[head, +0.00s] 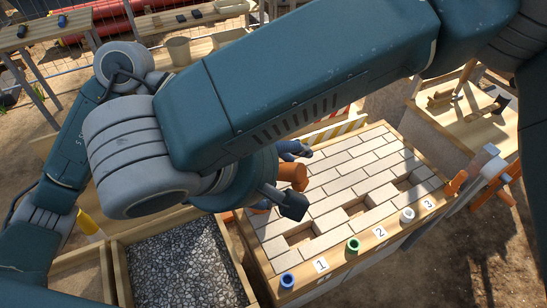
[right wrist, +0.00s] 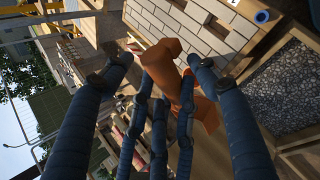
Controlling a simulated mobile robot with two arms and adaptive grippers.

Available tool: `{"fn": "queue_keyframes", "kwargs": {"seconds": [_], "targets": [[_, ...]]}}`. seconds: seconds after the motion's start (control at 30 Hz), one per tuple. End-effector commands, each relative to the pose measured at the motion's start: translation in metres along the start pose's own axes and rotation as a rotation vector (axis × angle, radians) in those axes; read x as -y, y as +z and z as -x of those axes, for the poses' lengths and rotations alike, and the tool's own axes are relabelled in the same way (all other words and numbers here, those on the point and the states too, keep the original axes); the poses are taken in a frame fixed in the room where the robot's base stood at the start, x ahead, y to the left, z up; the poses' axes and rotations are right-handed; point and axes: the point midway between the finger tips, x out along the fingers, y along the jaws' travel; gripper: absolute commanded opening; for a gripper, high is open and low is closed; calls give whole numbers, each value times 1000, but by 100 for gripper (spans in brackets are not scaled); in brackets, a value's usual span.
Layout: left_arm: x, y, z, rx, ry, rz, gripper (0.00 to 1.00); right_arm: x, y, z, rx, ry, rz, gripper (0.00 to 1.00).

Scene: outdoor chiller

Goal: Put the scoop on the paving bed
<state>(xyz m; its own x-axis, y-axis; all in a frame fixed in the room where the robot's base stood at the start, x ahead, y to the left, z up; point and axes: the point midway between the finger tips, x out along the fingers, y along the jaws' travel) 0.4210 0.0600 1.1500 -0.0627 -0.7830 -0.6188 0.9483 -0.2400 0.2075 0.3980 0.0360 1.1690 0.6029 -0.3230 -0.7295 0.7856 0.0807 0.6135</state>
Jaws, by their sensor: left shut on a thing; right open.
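The orange scoop (head: 292,175) is held in the air over the left part of the paving bed (head: 345,185). It also shows in the right wrist view (right wrist: 165,62), in front of the bed's edge. My right gripper (head: 290,178) is open, with its fingers on both sides of the scoop and apart from each other. My left gripper is largely hidden behind my right arm in the head view. Its thinner fingers (right wrist: 165,90) show in the right wrist view, shut on the scoop. Their exact contact is hard to see. The bed has pale bricks with a few open gaps.
Blue (head: 287,280), green (head: 354,244) and white (head: 407,215) cups stand along the bed's numbered front edge. A bin of grey gravel (head: 185,262) is left of the bed. A wooden table (head: 480,125) stands at the right. My right arm covers much of the middle.

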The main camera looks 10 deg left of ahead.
Motion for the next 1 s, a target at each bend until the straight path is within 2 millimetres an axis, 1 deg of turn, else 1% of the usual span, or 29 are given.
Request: {"fn": "queue_keyframes", "kwargs": {"seconds": [0.27,0.3,0.47,0.5,0.57,0.6,0.7,1.0], "targets": [[0,0,0,0,1,0,0,0,0,-2,0,0,0,59],[0,0,0,0,1,0,0,0,0,-2,0,0,0,57],[0,0,0,0,1,0,0,0,0,-2,0,0,0,26],[0,0,0,0,1,0,0,0,0,-2,0,0,0,18],[0,0,0,0,1,-1,0,0,0,-2,0,0,0,7],[0,0,0,0,1,-1,38,0,0,-2,0,0,0,7],[0,0,0,0,1,-1,57,0,0,-2,0,0,0,7],[0,0,1,1,1,-1,57,0,0,-2,-1,0,0,6]]}}
